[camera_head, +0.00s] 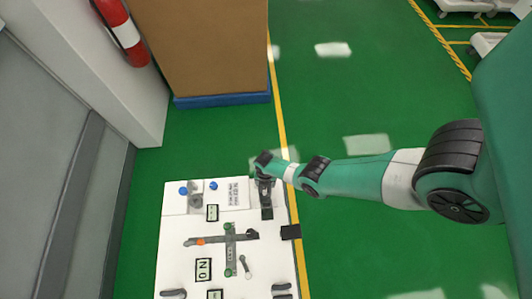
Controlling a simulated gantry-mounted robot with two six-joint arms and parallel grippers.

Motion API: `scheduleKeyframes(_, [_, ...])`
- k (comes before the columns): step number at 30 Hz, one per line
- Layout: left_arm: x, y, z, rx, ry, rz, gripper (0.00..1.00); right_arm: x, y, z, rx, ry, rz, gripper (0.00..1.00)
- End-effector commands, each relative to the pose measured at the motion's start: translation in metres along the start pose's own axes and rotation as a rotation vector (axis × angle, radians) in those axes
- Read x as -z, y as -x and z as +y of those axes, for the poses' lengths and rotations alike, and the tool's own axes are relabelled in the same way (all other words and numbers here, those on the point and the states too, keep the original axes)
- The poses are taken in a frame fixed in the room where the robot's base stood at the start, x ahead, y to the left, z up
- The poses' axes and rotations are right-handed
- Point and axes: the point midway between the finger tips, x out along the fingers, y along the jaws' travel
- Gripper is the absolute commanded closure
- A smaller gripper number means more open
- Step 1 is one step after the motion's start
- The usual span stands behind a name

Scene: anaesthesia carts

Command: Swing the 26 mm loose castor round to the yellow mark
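A white panel (175,262) lies at the lower left with small fittings on it. A grey round fitting (195,200) near its far left edge, beside two blue dots, may be a castor; I cannot tell its size. A dark upright piece (267,212) stands at the far right part of the panel. My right arm comes in from the right, and its gripper (266,186) is over this piece, seen from above and very small. Whether its fingers are open or touch the piece is unclear. I cannot pick out a yellow mark on the panel. My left gripper is not in view.
A grey-green crossed linkage (231,255) with an orange spot lies mid-panel, with a small light lever (245,267) beside it. A cardboard box (210,45) on a blue base stands behind. A grey wall (50,130) bounds the left.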

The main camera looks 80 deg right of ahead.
Motion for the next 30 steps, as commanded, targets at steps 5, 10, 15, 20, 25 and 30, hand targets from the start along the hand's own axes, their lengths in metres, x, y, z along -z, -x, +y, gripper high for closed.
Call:
scheduleKeyframes(5, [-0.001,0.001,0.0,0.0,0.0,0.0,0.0,0.001,-0.001,0.002,0.001,0.113,0.0,1.0])
scheduleKeyframes(10, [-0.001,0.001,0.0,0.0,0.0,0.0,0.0,0.001,-0.001,0.003,0.002,0.171,0.001,1.0])
scheduleKeyframes(15, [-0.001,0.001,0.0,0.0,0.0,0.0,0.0,0.001,-0.001,0.003,0.001,0.169,0.001,0.08])
scheduleKeyframes(20, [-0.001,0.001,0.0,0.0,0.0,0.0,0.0,0.001,0.0,0.003,0.001,0.168,0.001,0.0])
scheduleKeyframes(25, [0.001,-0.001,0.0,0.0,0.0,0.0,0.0,0.001,0.002,0.003,0.0,0.167,0.0,0.0])
scheduleKeyframes(30, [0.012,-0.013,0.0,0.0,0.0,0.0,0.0,0.0,0.02,0.003,0.0,0.167,0.0,0.0])
